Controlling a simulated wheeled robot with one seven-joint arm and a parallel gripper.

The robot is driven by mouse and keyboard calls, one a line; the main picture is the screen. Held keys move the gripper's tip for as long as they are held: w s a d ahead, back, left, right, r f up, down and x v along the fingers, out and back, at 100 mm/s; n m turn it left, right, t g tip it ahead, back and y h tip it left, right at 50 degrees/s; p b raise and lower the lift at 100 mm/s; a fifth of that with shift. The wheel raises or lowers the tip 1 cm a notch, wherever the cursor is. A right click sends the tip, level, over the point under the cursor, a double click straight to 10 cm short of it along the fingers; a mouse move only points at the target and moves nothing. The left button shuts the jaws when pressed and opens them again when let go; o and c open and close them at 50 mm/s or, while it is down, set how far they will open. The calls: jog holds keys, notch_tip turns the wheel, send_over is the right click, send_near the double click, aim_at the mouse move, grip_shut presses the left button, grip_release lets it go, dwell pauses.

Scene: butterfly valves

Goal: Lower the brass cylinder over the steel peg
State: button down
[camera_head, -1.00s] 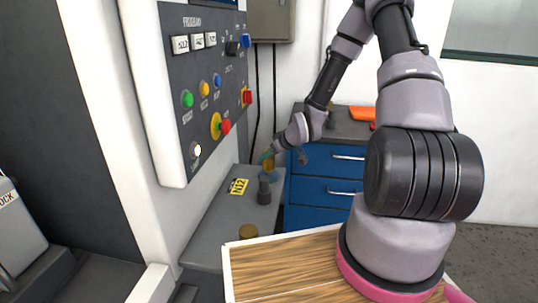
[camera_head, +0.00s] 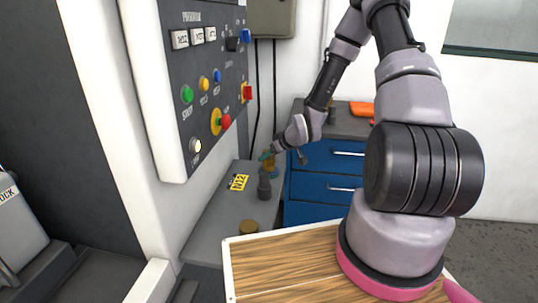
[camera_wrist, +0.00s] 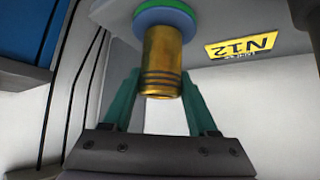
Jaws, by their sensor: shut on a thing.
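The brass cylinder (camera_wrist: 160,62), with dark rings near one end, is between the teal fingers of my gripper (camera_wrist: 160,75) in the wrist view. The fingers are shut on it. Its far end meets a green and blue round base (camera_wrist: 165,16) on the grey surface; I cannot tell whether it touches. In the head view the cylinder (camera_head: 268,162) and my gripper (camera_head: 265,156) are small, above a bit of blue. No bare steel peg shows at the cylinder; any peg there is hidden. A dark grey post (camera_head: 264,187) stands in front of the cylinder.
A yellow N12 plate (camera_wrist: 241,46) lies on the grey bench (camera_head: 215,215) beside the cylinder. A brown round piece (camera_head: 248,227) is nearer. A control panel (camera_head: 205,90) rises at left, and a blue drawer cabinet (camera_head: 325,185) stands at right behind.

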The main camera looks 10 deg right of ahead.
jog(key=shift+f, duration=0.15)
dwell(0.3)
jog(key=shift+c, duration=0.5)
grip_release()
jog(key=v, duration=1)
jog(key=shift+s+r, duration=0.25)
jog(key=shift+r, duration=0.05)
jog(key=shift+d, duration=0.2)
